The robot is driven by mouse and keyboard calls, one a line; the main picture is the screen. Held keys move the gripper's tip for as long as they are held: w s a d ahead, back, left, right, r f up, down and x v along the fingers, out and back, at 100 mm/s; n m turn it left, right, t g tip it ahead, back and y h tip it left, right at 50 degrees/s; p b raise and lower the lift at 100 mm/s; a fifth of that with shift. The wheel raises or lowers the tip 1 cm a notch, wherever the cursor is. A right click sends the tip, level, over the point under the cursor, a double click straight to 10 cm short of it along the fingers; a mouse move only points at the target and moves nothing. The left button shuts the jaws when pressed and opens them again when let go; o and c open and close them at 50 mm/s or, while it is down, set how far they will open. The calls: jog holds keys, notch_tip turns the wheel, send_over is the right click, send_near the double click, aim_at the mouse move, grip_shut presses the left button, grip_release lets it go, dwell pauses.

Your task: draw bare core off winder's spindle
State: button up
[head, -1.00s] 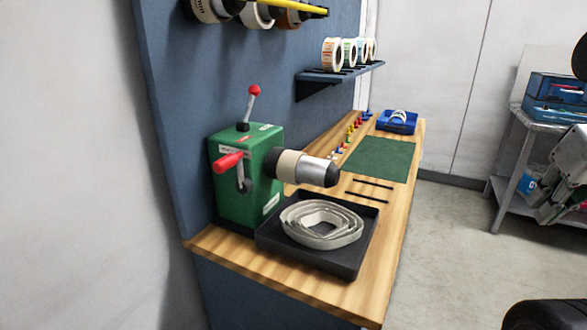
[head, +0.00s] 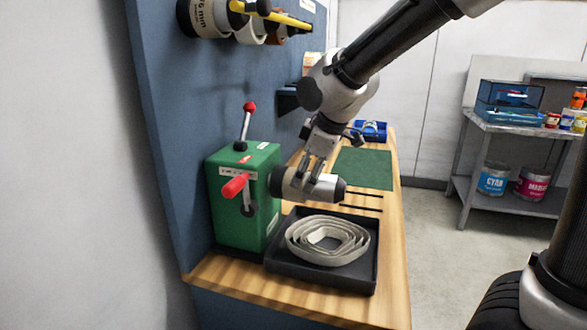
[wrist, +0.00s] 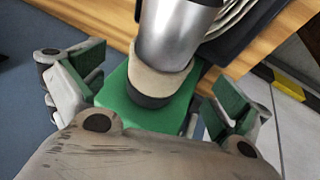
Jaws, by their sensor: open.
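The green winder (head: 238,212) stands at the near left end of the bench, with a red-knobbed lever and a red crank handle. Its silver spindle (head: 325,188) points right over the tray; it also shows in the wrist view (wrist: 178,32). The bare beige core (wrist: 158,84) is on the spindle next to the dark collar by the green body. My gripper (head: 312,170) reaches down at the spindle. In the wrist view my gripper (wrist: 160,82) is open, its green-padded fingers on either side of the core, with gaps showing. The head view partly hides the core behind my fingers.
Below the spindle, a black tray (head: 282,270) holds a loose coil of pale strip (head: 328,241). Label rolls hang on the blue panel above. A green mat (head: 364,168) and a blue bin (head: 372,131) lie farther back. A grey shelf (head: 462,190) stands right.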

aim_at(289, 194)
jog(key=shift+w+a+f, duration=0.15)
jog(key=shift+a+f, duration=0.1)
jog(key=shift+a, duration=0.15)
jog(key=x, duration=0.7)
jog(key=shift+f, duration=0.1)
jog(key=c, duration=1.2)
